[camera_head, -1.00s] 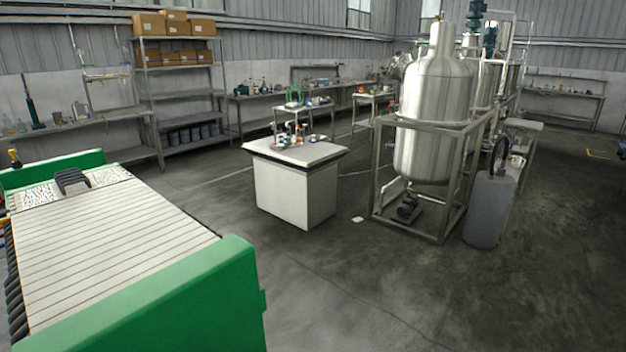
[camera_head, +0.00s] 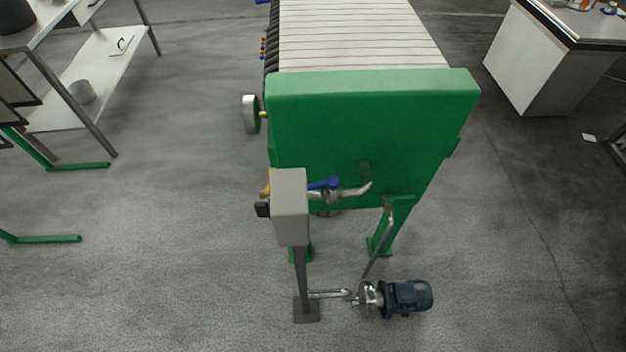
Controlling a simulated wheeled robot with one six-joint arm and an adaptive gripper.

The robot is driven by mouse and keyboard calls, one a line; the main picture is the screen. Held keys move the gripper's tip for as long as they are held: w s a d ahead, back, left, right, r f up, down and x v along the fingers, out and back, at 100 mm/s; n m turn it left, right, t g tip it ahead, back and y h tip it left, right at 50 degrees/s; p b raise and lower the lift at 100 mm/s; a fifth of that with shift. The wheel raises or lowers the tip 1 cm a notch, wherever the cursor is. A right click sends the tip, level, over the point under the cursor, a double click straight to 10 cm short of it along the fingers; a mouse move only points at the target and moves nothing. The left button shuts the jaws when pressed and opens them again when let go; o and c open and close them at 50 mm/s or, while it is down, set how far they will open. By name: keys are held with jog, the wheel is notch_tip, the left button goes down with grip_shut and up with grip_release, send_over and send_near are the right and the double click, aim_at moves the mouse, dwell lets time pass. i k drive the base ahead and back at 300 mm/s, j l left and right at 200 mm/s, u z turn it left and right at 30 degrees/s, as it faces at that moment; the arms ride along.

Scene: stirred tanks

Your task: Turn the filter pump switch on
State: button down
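A grey switch box (camera_head: 290,205) stands on a thin dark post with a square foot on the floor, in front of the green end of the filter press (camera_head: 370,115). A small black part (camera_head: 262,209) sticks out from the left side of the box, with a yellow-orange part just above it. Whether the switch is on or off cannot be told. A dark blue pump motor (camera_head: 407,297) lies on the floor right of the post, joined to metal pipe. A valve with a blue handle (camera_head: 324,184) sits on the press's pipe. My gripper is not in view.
A white-topped bench (camera_head: 560,50) stands at the upper right. A shelf table (camera_head: 85,80) with a grey pot is at the upper left. Green feet (camera_head: 50,238) of another frame show at the left edge. The floor left of the box is open.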

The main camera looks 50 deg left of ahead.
aim_at(262, 209)
jog(key=k+u, duration=0.1)
jog(key=u, duration=0.65)
jog(key=k+u, duration=0.15)
jog(key=u, duration=0.25)
